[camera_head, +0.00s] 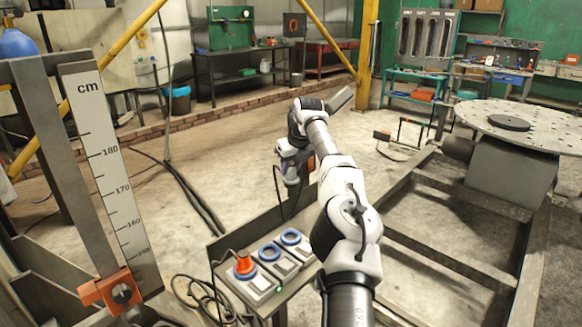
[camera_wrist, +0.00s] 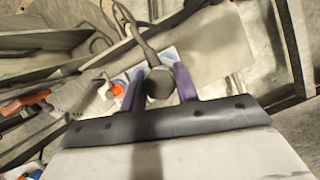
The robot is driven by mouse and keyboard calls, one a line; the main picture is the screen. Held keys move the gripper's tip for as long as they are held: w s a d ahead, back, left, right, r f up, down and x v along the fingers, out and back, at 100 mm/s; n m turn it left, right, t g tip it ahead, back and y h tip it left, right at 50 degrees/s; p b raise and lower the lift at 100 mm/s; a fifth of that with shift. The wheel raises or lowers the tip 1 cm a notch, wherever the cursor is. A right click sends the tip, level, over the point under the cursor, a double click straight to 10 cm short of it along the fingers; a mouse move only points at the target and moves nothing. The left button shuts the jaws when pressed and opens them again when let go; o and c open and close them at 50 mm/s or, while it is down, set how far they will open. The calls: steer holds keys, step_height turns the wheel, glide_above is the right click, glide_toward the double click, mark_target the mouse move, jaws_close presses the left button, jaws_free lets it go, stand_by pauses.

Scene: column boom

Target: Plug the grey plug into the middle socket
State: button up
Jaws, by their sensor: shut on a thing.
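The socket block stands on a small metal table in the head view. Its middle socket (camera_head: 270,251) has a blue ring and looks empty. A socket with an orange plug (camera_head: 244,264) in it is at its left, and another blue-ringed socket (camera_head: 291,236) is at its right. My gripper (camera_head: 292,170) is beyond the block, above the table's far end. In the wrist view its purple fingers (camera_wrist: 158,88) are shut on the grey plug (camera_wrist: 159,84), with a dark cable leading up from it. The plug's front end is hidden from the wrist camera.
My arm passes just right of the sockets in the head view. A dark upright panel (camera_head: 226,240) edges the table's left side. A cm scale (camera_head: 112,180) stands at left, and a metal frame (camera_head: 450,195) lies at right. Loose cables (camera_head: 205,295) lie on the floor.

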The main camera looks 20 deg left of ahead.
mark_target(291, 163)
steer(key=shift+r+p, duration=1.7)
steer(key=shift+p, duration=0.25)
steer(key=shift+s+a+f+n+g+b, duration=0.5)
steer(key=shift+s+f+n, duration=1.25)
steer(key=shift+f, duration=1.95)
steer(key=shift+s+a+f+n+g+b, duration=0.15)
steer(key=shift+s+a+f+n+g, duration=0.65)
steer(key=shift+s+f+n, duration=1.95)
steer(key=shift+s+a+f+n+g+b, duration=0.3)
steer(key=shift+f+n+g, duration=0.7)
steer(key=shift+f, duration=3.65)
steer(key=shift+w+a+f+b, duration=0.1)
steer(key=shift+w+f+b, duration=0.05)
steer(key=shift+f+b, duration=1.2)
steer(key=o, duration=1.2)
steer(key=shift+c, duration=0.2)
